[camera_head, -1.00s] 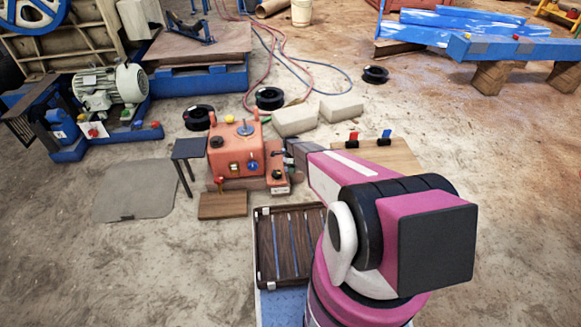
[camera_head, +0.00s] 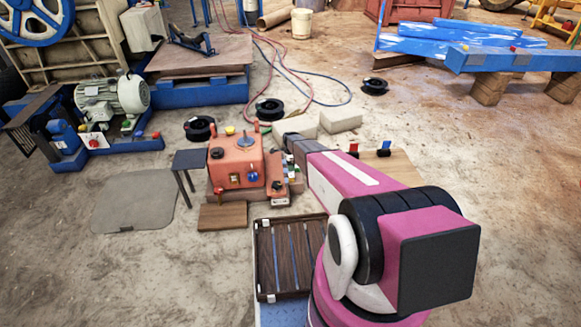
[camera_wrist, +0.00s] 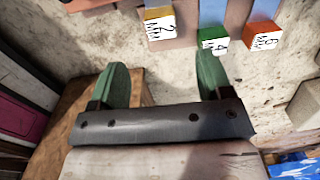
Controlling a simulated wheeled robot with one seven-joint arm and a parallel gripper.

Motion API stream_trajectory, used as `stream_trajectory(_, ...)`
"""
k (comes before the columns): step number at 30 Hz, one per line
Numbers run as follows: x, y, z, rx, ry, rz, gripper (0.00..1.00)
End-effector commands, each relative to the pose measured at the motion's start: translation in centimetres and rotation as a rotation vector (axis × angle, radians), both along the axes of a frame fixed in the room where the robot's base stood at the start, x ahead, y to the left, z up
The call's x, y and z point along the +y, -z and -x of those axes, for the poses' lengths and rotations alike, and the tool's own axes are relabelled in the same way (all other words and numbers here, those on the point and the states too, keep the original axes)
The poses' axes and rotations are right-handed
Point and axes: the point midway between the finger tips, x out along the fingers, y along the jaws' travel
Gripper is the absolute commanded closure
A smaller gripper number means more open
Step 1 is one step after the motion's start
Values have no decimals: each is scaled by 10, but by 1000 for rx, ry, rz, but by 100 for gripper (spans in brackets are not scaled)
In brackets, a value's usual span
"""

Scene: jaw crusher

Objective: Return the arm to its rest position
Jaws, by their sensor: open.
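The orange control box (camera_head: 236,160) stands on the floor left of my arm, with knobs and a blue button.
A slatted dark tray (camera_head: 262,292) sits in front of my base. A wooden board (camera_head: 400,168) with red and blue pieces lies right of my arm. Pale blocks (camera_head: 341,121) and black reels (camera_head: 269,109) lie behind. Open floor (camera_head: 510,200) is at right.

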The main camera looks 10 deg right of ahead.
Motion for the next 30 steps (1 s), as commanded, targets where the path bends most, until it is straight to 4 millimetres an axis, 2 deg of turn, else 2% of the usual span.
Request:
stream_trajectory(9, 0, -1, 1, 0, -4, 0, 28)
stream_trajectory(11, -1, -8, 7, -1, -22, 0, 28)
stream_trajectory(14, -5, -36, 29, -3, -109, 0, 28)
stream_trajectory(17, -11, -79, 66, -3, -266, 1, 28)
stream_trajectory(18, -14, -99, 83, -6, -343, 1, 28)
stream_trajectory(24, -28, -191, 172, -6, -740, 3, 28)
stream_trajectory(30, -38, -270, 263, -8, -1134, 5, 28)
